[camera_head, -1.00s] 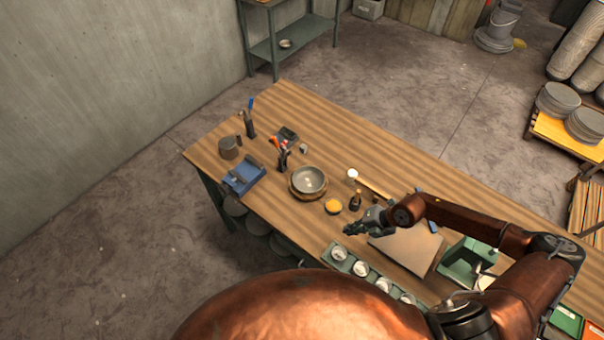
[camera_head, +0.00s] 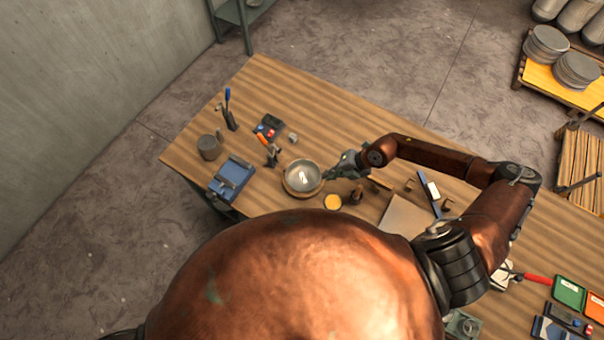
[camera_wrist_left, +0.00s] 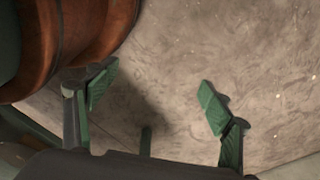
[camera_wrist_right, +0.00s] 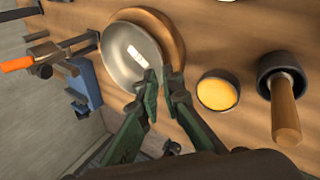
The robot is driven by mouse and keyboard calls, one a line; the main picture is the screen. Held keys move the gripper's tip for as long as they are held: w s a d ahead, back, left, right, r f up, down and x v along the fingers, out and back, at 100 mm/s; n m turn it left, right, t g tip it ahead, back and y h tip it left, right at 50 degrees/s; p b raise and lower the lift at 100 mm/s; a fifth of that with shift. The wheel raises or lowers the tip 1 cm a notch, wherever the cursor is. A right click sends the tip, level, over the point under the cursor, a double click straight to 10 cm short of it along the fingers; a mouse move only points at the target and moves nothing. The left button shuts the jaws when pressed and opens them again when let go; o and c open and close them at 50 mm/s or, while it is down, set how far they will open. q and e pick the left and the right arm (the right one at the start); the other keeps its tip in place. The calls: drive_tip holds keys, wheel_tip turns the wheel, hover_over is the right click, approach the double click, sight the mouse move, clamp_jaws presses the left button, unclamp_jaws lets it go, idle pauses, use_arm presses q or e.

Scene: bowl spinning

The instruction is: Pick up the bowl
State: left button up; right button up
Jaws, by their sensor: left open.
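The grey metal bowl (camera_head: 302,174) sits on a round wooden ring (camera_head: 290,192) on the workbench. In the right wrist view the bowl (camera_wrist_right: 124,52) shows from above, with the wooden ring (camera_wrist_right: 172,38) around its upper right side. My right gripper (camera_head: 331,175) is at the bowl's right side. In its wrist view the fingertips (camera_wrist_right: 161,76) are close together at the bowl's rim, one over the inside and one outside, shut on the rim. My left gripper (camera_wrist_left: 157,92) is open and empty above the bare floor.
On the workbench (camera_head: 330,130), a yellow-filled dish (camera_head: 332,202) and a mortar with pestle (camera_wrist_right: 283,95) stand right of the bowl. A tool holder with an orange handle (camera_head: 265,143), a blue tool (camera_head: 231,178) and a mug (camera_head: 209,147) stand left.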

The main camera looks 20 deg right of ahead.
sight(320, 178)
drive_tip(key=shift+p+x, duration=0.5)
drive_tip(key=shift+x, duration=0.55)
drive_tip(key=shift+w+a+f, duration=0.25)
drive_tip(key=shift+w+f, duration=0.3)
drive_tip(key=shift+f, duration=0.15)
drive_tip(key=shift+a+f, duration=0.3)
drive_tip(key=shift+f, duration=0.4)
drive_tip(key=shift+w, duration=0.1)
clamp_jaws()
use_arm(q)
drive_tip(key=shift+s+r, duration=0.8)
